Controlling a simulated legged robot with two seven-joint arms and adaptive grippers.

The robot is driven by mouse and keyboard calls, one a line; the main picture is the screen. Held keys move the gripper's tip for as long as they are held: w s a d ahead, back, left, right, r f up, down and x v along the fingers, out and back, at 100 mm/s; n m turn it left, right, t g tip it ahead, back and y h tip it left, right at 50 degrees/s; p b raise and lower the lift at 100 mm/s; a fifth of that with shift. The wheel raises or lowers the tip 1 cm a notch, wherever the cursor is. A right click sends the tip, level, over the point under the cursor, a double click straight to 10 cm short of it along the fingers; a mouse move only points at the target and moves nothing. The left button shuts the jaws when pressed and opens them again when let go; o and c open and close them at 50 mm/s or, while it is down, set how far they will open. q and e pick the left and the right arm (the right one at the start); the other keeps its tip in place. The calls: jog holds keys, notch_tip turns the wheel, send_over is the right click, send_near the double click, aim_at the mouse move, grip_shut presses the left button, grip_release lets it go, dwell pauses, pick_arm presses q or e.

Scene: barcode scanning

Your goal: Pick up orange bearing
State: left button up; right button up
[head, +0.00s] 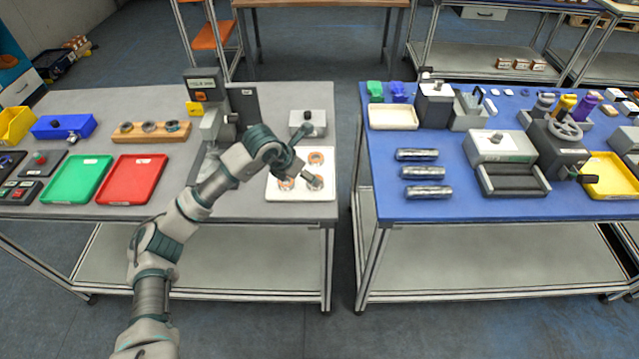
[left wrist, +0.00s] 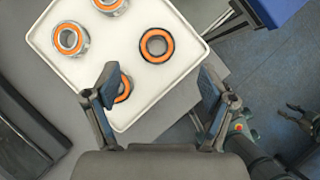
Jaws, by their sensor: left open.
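Several bearings with orange rings lie on a white tray (head: 328,192), which also shows in the left wrist view (left wrist: 95,66). In the left wrist view one bearing (left wrist: 70,39) is at the left, one (left wrist: 156,45) at the right, one (left wrist: 110,5) at the top edge. Another bearing (left wrist: 125,88) is partly hidden behind a finger of my left gripper (left wrist: 160,87). That gripper is open and empty, above the tray's near edge; it also shows in the head view (head: 317,181). A small dark gripper (left wrist: 299,115), apparently my right one, shows at the right edge; its jaw state is unclear.
A grey device (head: 308,122) stands behind the tray, and a taller machine (head: 212,115) to its left. Green (head: 77,178) and red (head: 131,179) trays lie further left. A gap separates the grey table from the blue table (head: 400,208), which holds metal cylinders (head: 417,154).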

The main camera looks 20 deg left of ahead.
pick_arm(q)
jog(key=shift+w+f, duration=0.25)
jog(key=shift+f, duration=0.35)
jog(key=shift+w+a+f, duration=0.2)
jog(key=shift+a+f, duration=0.25)
jog(key=shift+a, duration=0.05)
jog(key=shift+w+f, duration=0.15)
jog(key=shift+f, duration=0.2)
jog(key=w+d+f, duration=0.2)
jog(key=f, duration=0.1)
jog(key=shift+d+f+b, duration=0.2)
jog(key=shift+d+b, duration=0.05)
jog(key=shift+b, duration=0.15)
jog(key=shift+d+r, duration=0.1)
jog(key=shift+d, duration=0.15)
jog(key=shift+a, duration=0.3)
jog(key=c, duration=0.8)
jog(key=shift+a, duration=0.25)
jog(key=c, duration=0.4)
jog(key=shift+s+a, duration=0.1)
jog(key=shift+a, duration=0.05)
jog(key=shift+c, duration=0.8)
pick_arm(e)
jog(key=r, duration=0.1)
jog(key=a+r, duration=0.1)
jog(key=r, duration=0.1)
jog(key=shift+s+a, duration=0.15)
jog(key=shift+s, duration=0.05)
